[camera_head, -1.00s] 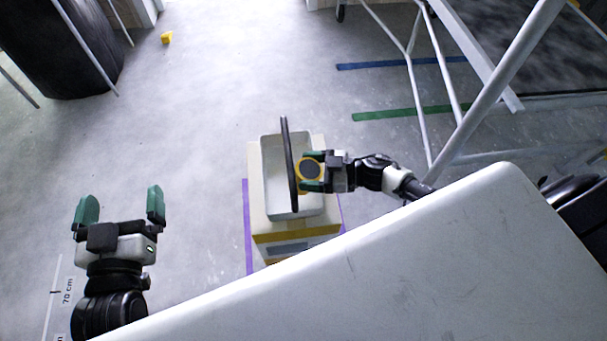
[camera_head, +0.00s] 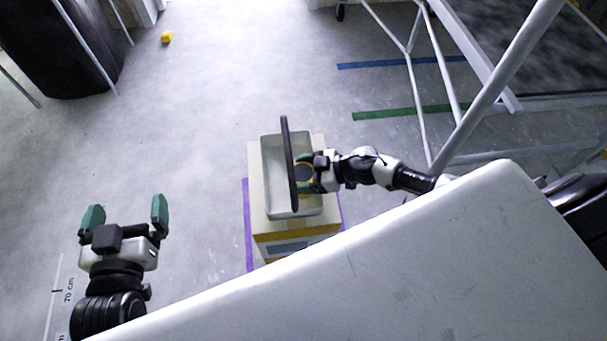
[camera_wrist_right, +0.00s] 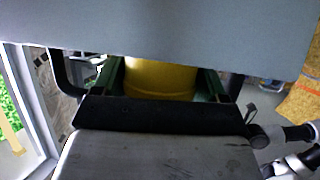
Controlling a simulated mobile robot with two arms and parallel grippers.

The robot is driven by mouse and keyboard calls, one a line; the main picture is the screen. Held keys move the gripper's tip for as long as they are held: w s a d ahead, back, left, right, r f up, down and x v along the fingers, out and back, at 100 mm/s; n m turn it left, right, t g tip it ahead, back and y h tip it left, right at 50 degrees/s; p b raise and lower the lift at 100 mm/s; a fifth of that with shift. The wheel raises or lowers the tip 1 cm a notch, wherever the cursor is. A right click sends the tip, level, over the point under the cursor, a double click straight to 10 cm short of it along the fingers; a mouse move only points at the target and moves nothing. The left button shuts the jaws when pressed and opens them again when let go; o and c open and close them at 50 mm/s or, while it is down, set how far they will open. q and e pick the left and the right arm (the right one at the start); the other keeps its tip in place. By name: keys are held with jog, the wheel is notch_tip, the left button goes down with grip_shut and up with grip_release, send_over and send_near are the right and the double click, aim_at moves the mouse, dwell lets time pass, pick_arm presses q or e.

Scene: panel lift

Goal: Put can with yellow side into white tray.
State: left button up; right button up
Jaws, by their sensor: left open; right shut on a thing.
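The can with yellow side (camera_head: 305,172) is between the green fingers of my right gripper (camera_head: 303,173), which is shut on it. The can's dark round top shows in the head view, and its yellow side (camera_wrist_right: 160,78) fills the gap between the fingers in the wrist view. Can and gripper are over the right part of the white tray (camera_head: 273,206); whether the can touches the tray floor I cannot tell. My left gripper (camera_head: 126,216) is open and empty, at the lower left, well away from the tray.
The tray stands on a box (camera_head: 262,228) with a yellow band. A long dark bar (camera_head: 287,140) crosses above the tray, just left of the can. My white body covers the lower right. A white-framed structure (camera_head: 480,105) stands at the right. Floor left of the box is clear.

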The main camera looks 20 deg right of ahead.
dwell(0.3)
jog(key=o, duration=1.2)
jog(key=shift+f, duration=0.1)
jog(key=shift+c, duration=0.2)
